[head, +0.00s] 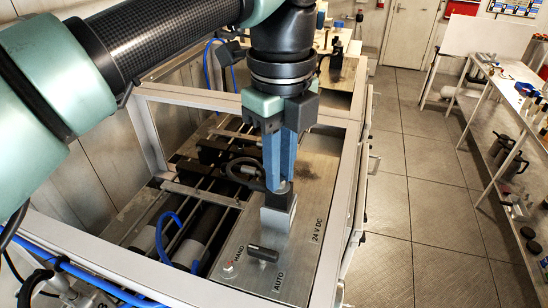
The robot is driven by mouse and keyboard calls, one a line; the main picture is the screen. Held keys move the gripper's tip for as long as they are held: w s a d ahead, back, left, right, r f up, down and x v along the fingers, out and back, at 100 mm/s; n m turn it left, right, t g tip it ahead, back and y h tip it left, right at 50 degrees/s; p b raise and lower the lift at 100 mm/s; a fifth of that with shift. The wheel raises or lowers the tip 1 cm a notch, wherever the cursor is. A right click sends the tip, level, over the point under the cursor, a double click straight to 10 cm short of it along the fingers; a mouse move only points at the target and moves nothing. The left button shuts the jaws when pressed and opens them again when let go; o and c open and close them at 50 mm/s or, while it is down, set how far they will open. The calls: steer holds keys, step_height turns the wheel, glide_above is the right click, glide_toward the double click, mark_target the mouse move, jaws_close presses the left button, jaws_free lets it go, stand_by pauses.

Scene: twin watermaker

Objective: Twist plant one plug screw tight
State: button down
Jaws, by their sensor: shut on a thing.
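My gripper (282,186) points straight down, with its blue fingers close together at the top of a grey block-shaped plug (279,213). The plug stands upright on the metal panel (316,190), beside the "24 V DC" label. The fingers are shut on the plug screw at the plug's top. The screw itself is hidden between the fingertips, so its turn and seating cannot be seen. A dark cable loop (245,168) shows just left of the fingers.
A black HAND/AUTO selector handle (262,253) stands on the panel in front of the plug. The plant's grey frame (350,205) runs along the right. Pipes and blue hoses (166,236) lie left. A bench (510,100) stands across the open tiled floor.

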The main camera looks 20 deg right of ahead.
steer(key=shift+m+b, duration=0.75)
steer(key=shift+m, duration=0.45)
steer(key=m+b, duration=0.1)
steer(key=m, duration=0.2)
steer(key=shift+m, duration=0.3)
steer(key=m, duration=0.6)
steer(key=c, duration=0.8)
jaws_free()
steer(key=shift+r+p, duration=0.35)
steer(key=shift+r, duration=0.3)
step_height(320, 180, up, 12)
steer(key=p, duration=0.2)
